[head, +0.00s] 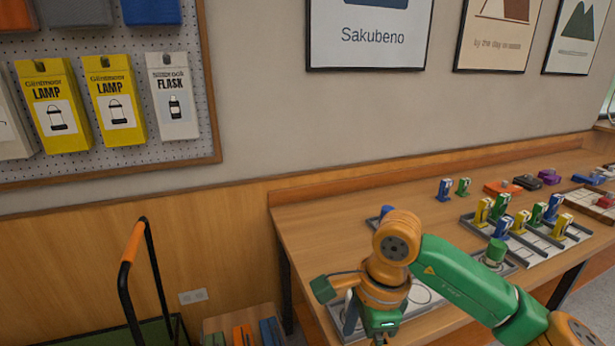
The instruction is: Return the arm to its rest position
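My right arm comes in from the lower right, with green and orange links, and bends over the near end of the wooden table (350,215). Its wrist points down. The hand of my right gripper (381,322) is at the bottom edge, and its fingers do not show clearly. Whether it holds anything cannot be told. My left arm and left gripper are not in view.
A tray (530,246) with several small blue, green and yellow items stands on the table beyond my arm. A cart with a black and orange handle (133,243) stands left.

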